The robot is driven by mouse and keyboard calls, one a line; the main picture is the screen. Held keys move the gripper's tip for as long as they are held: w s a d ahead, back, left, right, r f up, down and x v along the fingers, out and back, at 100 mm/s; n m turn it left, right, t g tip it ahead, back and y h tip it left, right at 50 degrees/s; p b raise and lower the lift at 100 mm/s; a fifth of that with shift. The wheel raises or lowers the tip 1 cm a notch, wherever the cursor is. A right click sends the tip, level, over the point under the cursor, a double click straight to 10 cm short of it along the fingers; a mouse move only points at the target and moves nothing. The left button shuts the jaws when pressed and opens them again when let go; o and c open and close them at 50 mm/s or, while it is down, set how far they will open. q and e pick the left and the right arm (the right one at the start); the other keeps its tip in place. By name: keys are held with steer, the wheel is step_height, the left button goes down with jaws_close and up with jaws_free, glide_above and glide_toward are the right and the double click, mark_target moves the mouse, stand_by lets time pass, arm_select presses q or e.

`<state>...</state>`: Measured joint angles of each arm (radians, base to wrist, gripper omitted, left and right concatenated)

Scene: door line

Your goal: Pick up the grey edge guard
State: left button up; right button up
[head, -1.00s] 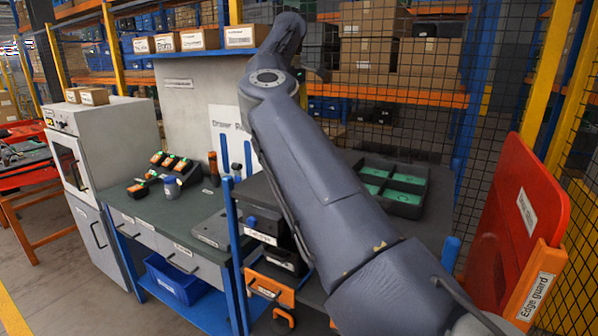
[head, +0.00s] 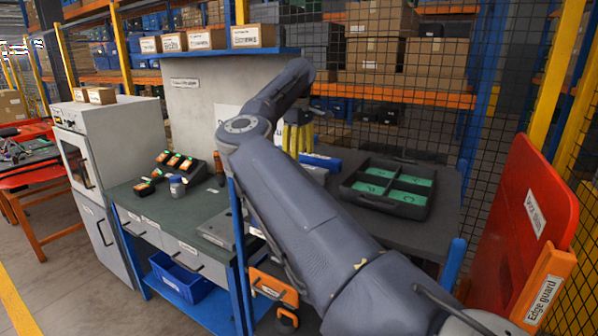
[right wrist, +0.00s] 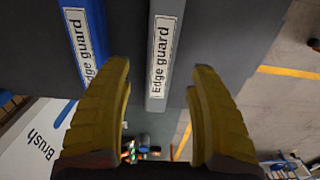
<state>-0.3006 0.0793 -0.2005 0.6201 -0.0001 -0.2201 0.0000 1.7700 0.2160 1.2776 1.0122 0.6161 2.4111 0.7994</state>
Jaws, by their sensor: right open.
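The grey edge guard (right wrist: 163,60) is a narrow grey bar with a white "Edge guard" label. In the right wrist view it lies between the fingers of my right gripper (right wrist: 160,83), lengthwise and apart from both fingertips. My right gripper is open and empty. In the head view its yellow fingers (head: 298,138) point down above the dark bench, partly behind my own arm. A blue edge guard (right wrist: 87,40) lies parallel, left of the grey one; in the head view a blue bar (head: 321,161) shows beside the gripper. My left gripper is not in view.
A black tray with green compartments (head: 390,187) stands right of the gripper on the bench. An orange edge guard (head: 543,290) is at the red panel (head: 520,225) on the right. A green-topped workbench (head: 165,215) stands to the left. Wire mesh fencing closes the back.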

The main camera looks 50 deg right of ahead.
steer(key=shift+s+f, duration=0.1)
steer(key=shift+f, duration=2.55)
steer(key=shift+c, duration=0.2)
steer(key=c, duration=1.3)
steer(key=shift+o, duration=0.2)
step_height(320, 180, up, 20)
